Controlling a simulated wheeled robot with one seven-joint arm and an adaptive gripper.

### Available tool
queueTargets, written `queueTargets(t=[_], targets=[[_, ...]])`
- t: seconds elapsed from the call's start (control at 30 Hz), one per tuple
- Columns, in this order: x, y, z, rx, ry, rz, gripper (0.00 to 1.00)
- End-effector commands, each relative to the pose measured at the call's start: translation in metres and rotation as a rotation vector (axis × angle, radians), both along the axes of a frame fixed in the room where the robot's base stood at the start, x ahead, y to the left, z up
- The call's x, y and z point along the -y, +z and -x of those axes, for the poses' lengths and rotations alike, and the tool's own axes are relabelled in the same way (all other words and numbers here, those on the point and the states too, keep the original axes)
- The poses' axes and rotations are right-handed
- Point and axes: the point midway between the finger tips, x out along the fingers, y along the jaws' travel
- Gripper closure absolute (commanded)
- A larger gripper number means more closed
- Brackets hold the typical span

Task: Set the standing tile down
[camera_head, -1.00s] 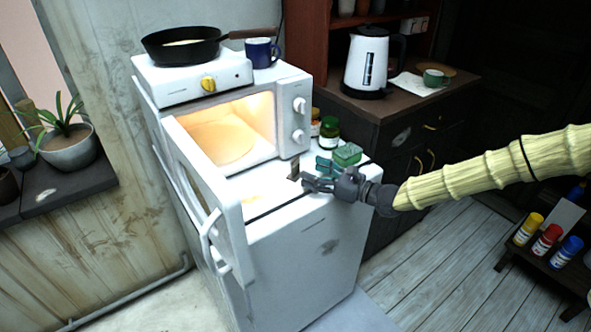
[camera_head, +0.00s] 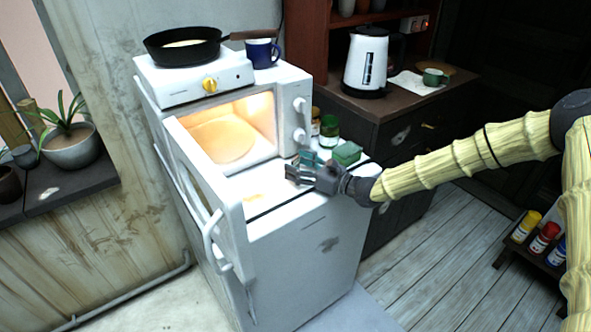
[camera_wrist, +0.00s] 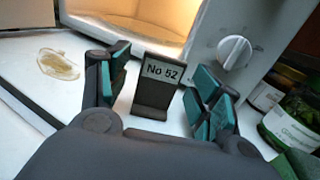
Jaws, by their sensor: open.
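The standing tile (camera_wrist: 154,88) is a small dark upright plate with a foot, marked "No 52". It stands on the white top in front of the open, lit microwave (camera_head: 222,133). My gripper (camera_wrist: 160,73) is open, with its teal-padded fingers on either side of the tile. In the wrist view a gap of white surface shows on both sides, so the fingers look apart from it. In the head view my gripper (camera_head: 297,169) is low over the white top and hides the tile.
A green block (camera_head: 347,152) and jars (camera_head: 329,131) stand close to the right of my gripper. The open microwave door (camera_head: 208,190) borders the left. A yellowish stain (camera_wrist: 58,64) lies on the white top. A pan (camera_head: 183,48) and blue mug (camera_head: 262,52) stand above.

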Motion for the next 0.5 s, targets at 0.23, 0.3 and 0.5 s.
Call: queueTargets(t=[0.23, 0.3, 0.5], targets=[[0.0005, -0.0001, 0.0001, 0.000, 0.000, 0.000, 0.72], [0.0006, -0.0001, 0.0001, 0.000, 0.000, 0.000, 0.84], [0.0007, 0.0000, 0.0001, 0.000, -0.001, 0.000, 0.88]])
